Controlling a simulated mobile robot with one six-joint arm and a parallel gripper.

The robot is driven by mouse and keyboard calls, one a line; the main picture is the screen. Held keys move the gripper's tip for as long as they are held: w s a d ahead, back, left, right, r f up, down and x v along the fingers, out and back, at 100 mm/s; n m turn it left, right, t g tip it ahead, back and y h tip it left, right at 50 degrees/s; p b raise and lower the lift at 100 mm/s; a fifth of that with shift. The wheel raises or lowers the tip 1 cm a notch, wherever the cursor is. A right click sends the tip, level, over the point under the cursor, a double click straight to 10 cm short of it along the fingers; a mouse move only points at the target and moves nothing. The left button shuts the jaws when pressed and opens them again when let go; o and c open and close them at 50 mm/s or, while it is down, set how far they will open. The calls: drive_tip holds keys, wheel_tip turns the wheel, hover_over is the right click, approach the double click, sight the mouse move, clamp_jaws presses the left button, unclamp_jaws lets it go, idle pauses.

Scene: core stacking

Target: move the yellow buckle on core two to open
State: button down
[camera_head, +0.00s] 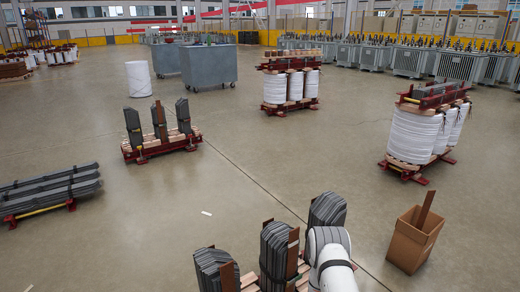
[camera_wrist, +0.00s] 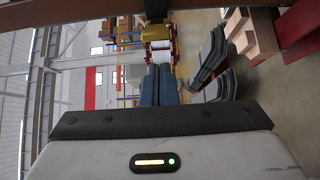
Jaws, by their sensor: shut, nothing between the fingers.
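A near core with several upright grey limbs (camera_head: 275,250) stands at the bottom of the head view, partly cut off by the frame. A second core with grey limbs (camera_head: 158,122) stands on a red base further back on the left. Which one is core two I cannot tell. I cannot make out a yellow buckle on either core. My white arm is beside the right limbs of the near core in the head view. My gripper (camera_wrist: 155,122) fills the bottom of the wrist view, shut and empty; its fingertips are not clearly seen.
A cardboard box (camera_head: 415,240) stands to the right of the near core. White-wound coils (camera_head: 425,130) on a red frame stand behind it. Stacked grey laminations (camera_head: 50,188) lie at the left. Open floor (camera_head: 250,150) lies between the cores.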

drive_tip(key=shift+s+a, duration=0.35)
drive_tip(key=shift+a, duration=0.15)
drive_tip(key=shift+a, duration=0.1)
drive_tip(key=shift+s+a, duration=0.35)
drive_tip(key=shift+a, duration=0.45)
drive_tip(key=c, duration=2.1)
unclamp_jaws()
drive_tip(key=shift+c, duration=0.2)
drive_tip(key=o, duration=0.5)
drive_tip(key=p+v, duration=0.2)
drive_tip(key=v, duration=0.5)
drive_tip(key=shift+d, duration=0.4)
